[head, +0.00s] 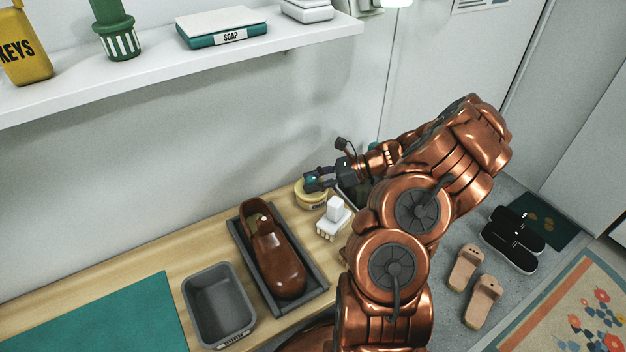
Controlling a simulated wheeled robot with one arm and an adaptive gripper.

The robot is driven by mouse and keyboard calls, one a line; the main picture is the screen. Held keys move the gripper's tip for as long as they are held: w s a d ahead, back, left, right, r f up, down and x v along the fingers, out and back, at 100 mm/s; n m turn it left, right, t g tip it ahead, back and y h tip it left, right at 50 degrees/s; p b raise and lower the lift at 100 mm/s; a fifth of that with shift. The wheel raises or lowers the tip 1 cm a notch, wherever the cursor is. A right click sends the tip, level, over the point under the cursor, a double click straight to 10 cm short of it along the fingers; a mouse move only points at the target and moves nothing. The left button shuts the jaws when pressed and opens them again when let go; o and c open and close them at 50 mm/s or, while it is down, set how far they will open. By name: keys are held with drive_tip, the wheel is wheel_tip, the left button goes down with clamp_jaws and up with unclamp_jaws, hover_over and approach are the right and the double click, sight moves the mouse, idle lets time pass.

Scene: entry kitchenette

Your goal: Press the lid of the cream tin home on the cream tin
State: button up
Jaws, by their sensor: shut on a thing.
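The cream tin (316,204) is a low, round, pale yellow tin with a dark label on its front. It stands on the wooden bench top near the wall. My gripper (312,181) is right over the tin, reaching in from the right, with its dark fingers shut on a small teal piece, which looks like the knob of the lid. The fingers hide part of the tin's top. I cannot tell whether the lid sits level or flush on the rim.
A white brush (334,217) stands close in front of the tin. A brown shoe (278,262) lies in a grey tray (315,279), beside an empty grey bin (219,303) and a teal mat (110,318).

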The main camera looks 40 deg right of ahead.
drive_tip(key=shift+f, duration=0.25)
drive_tip(key=o, duration=1.2)
drive_tip(key=shift+o, duration=0.2)
drive_tip(key=v, duration=1.2)
